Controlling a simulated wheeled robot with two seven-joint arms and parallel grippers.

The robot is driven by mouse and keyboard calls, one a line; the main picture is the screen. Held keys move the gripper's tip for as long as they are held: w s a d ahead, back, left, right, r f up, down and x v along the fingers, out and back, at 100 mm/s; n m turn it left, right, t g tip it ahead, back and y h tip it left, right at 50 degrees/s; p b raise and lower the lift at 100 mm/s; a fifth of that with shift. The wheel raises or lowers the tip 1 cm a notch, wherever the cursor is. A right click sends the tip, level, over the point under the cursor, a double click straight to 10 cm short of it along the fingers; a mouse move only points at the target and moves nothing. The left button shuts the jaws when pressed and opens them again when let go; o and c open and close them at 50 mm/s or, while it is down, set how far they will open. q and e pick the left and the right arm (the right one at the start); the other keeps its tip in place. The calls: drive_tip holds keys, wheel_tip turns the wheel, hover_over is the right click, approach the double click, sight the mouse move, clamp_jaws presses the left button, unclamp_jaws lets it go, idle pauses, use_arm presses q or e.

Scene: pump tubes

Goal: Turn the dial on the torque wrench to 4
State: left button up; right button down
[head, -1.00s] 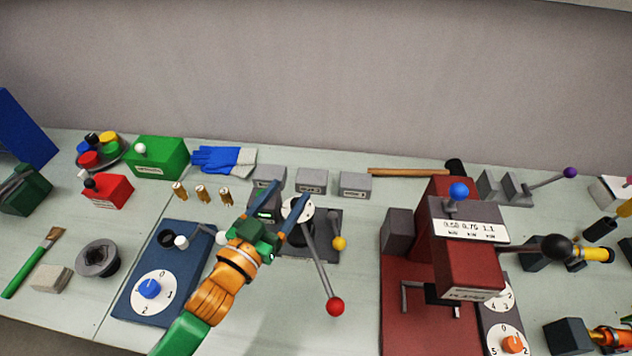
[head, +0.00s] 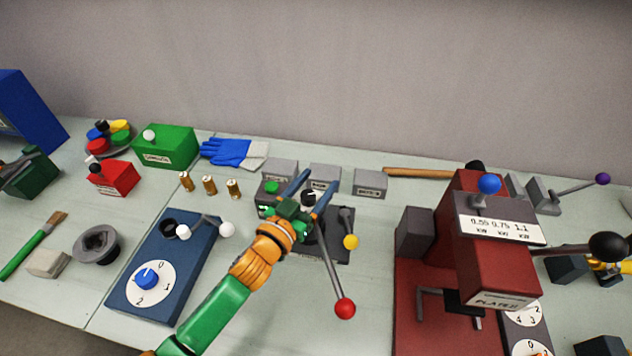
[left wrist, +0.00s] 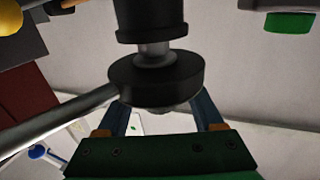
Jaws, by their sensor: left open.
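The device I take for the torque wrench (head: 332,262) stands mid-table, with a slanting grey rod ending in a red ball (head: 344,309). Its head, with a black knob (head: 308,198), is partly hidden by my left gripper (head: 318,180), and I cannot read any dial number there. The left gripper is open, its blue fingers spread at the head. In the left wrist view a black round head (left wrist: 156,82) with a grey rod lies between the fingers (left wrist: 162,112); I cannot tell whether they touch it.
A dark plate with a yellow ball lever (head: 351,242) is close by on the right. A blue panel (head: 190,250) with a numbered dial lies left, grey blocks (head: 369,184) behind, and a tall red machine (head: 495,235) right. Bare table lies in front.

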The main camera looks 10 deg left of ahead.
use_arm(q)
clamp_jaws()
